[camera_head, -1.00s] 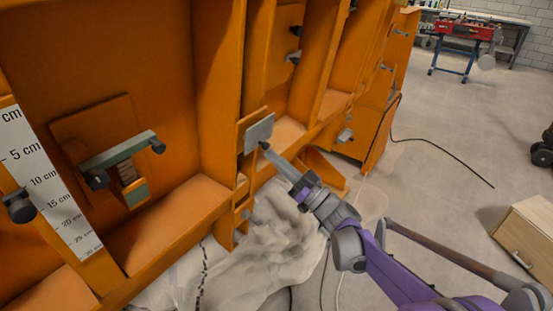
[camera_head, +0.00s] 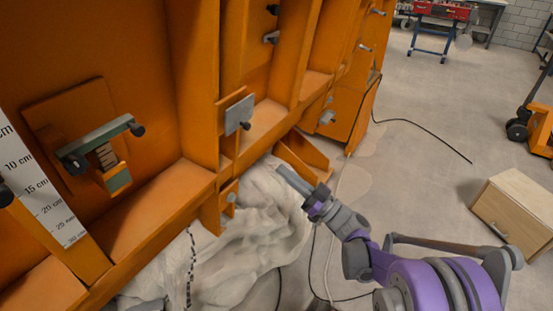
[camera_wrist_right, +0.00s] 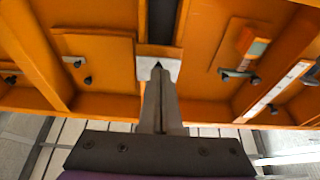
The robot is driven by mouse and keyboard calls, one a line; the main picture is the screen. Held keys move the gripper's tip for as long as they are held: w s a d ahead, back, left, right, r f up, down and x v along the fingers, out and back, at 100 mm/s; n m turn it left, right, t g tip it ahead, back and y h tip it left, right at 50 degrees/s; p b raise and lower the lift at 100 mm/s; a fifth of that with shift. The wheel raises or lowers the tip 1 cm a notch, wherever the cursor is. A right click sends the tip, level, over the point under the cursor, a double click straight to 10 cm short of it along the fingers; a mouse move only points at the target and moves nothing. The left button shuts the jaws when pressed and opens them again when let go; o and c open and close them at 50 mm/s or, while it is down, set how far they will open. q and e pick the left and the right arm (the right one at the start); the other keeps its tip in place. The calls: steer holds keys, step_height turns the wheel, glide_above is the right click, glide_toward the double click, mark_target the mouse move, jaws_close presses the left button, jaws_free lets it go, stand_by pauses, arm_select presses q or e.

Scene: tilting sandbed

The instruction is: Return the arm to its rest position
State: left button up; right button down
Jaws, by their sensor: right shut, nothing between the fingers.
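My right arm comes in from the lower right in the head view, with purple and grey links. Its gripper (camera_head: 291,178) is shut and empty, apart from the orange sandbed frame (camera_head: 190,200) and in front of the crumpled pale sheet. The grey metal plate with a dark knob (camera_head: 239,115) on the frame stands up and left of the fingertips. In the wrist view the closed fingers (camera_wrist_right: 158,75) point toward the orange frame, and the pale plate (camera_wrist_right: 170,66) shows just beyond their tips. My left gripper is not in view.
The crumpled pale sheet (camera_head: 240,235) lies below the frame. A dark cable (camera_head: 430,130) runs over the floor. A wooden cabinet (camera_head: 515,211) stands at the right, with an orange wheeled device (camera_head: 540,130) behind it. The grey floor between is open.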

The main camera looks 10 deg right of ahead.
steer(key=s+a+f+m+g+h, duration=0.1)
steer(key=s+a+f+g+h, duration=0.1)
steer(key=s+a+f+g, duration=0.4)
steer(key=s+a+f+m+g+h, duration=0.2)
steer(key=s+a+f+g+h, duration=0.1)
steer(key=s, duration=0.4)
steer(key=s+d+f+m+g+h, duration=0.1)
steer(key=s+d+f+m+h, duration=0.3)
steer(key=s, duration=0.5)
steer(key=s+d+f+m+g+h, duration=0.2)
steer(key=s+d+f+h, duration=0.4)
steer(key=s, duration=0.3)
arm_select(q)
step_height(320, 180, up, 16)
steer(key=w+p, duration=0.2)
steer(key=p, duration=1.2)
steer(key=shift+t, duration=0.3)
arm_select(e)
step_height(320, 180, up, 18)
steer(key=w+d+t+h, duration=0.1)
steer(key=w, duration=0.1)
steer(key=shift+d+f, duration=0.2)
steer(key=shift+d, duration=0.2)
